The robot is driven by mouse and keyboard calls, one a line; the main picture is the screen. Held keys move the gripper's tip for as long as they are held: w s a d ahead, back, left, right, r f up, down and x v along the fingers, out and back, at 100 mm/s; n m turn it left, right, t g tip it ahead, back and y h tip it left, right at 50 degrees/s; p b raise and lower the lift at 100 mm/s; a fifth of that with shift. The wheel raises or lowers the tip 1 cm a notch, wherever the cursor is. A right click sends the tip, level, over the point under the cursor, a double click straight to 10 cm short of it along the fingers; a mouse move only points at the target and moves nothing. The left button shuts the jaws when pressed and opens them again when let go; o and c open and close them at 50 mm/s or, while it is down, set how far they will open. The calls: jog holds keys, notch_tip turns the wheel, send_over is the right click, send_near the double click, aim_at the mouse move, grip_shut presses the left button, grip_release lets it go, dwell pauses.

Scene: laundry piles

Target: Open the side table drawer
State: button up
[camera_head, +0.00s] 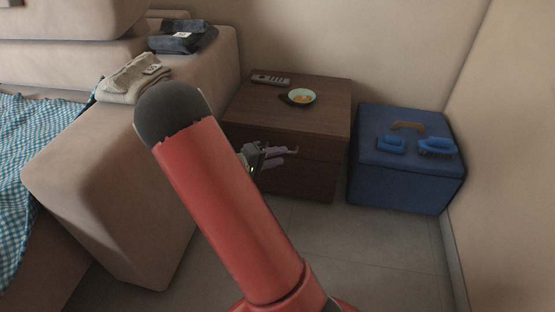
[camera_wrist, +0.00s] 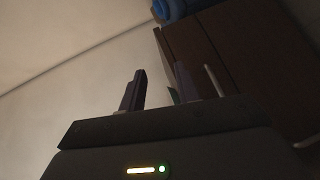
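The dark brown side table (camera_head: 325,102) stands against the back wall. Its drawer fronts (camera_head: 316,150) look shut and partly hidden behind my arm and gripper. My gripper (camera_head: 284,154) is in front of the upper part of the table's front. In the wrist view, the fingers of my gripper (camera_wrist: 160,88) are spread apart, with nothing visibly held between them. The brown drawer front (camera_wrist: 240,50) fills the upper right there. A thin pale handle (camera_wrist: 213,81) shows just right of the right finger; whether they touch I cannot tell. A second handle (camera_wrist: 305,143) shows lower right.
A remote (camera_head: 270,79) and a small bowl (camera_head: 301,97) are on the table top. A blue storage ottoman (camera_head: 400,185) with blue slippers and a brush stands to the right. A beige sofa (camera_head: 110,190) with folded clothes is at left. Floor before the table is clear.

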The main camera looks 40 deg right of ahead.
jog(key=w+d+f+n+t+h+b, duration=0.2)
jog(key=w+f+n+t+h, duration=0.35)
jog(key=f, duration=0.75)
jog(key=w+d+r+t+y, duration=0.1)
jog(key=w+d+t+y, duration=0.1)
jog(key=w+d, duration=0.3)
jog(key=shift+d+r+t+b, duration=0.3)
jog(key=shift+d+t+b, duration=0.15)
jog(key=shift+d, duration=0.35)
jog(key=shift+c, duration=0.3)
grip_shut()
